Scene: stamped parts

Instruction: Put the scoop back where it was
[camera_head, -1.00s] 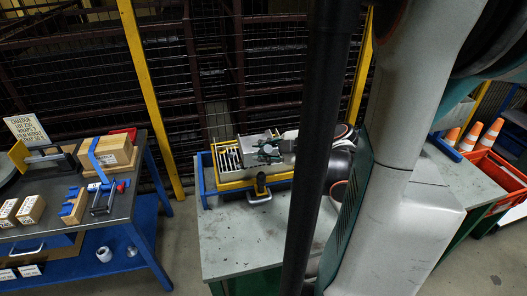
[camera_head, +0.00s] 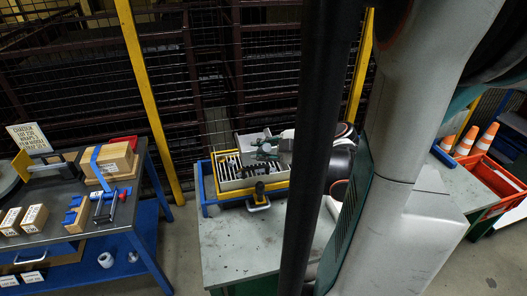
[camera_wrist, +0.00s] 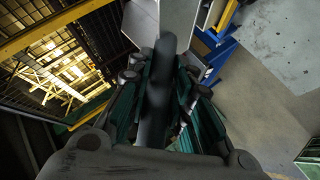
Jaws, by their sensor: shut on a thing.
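My gripper (camera_head: 266,151) is shut on the scoop, above the yellow-rimmed tray on the grey-green table. In the wrist view its green-sided fingers (camera_wrist: 160,95) close around the scoop's thick dark handle (camera_wrist: 158,85). The scoop's grey metal pan (camera_wrist: 180,22) shows beyond the fingertips. In the head view the grey pan (camera_head: 246,146) shows just behind the gripper, over the tray's back part. The tray (camera_head: 234,198) holds a row of upright grey plates (camera_head: 229,168). Whether the scoop touches anything in the tray cannot be told.
The table's front left (camera_head: 232,246) is clear. A workbench with boxes (camera_head: 110,160) stands left; a red bin (camera_head: 492,180) and orange cones stand right.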

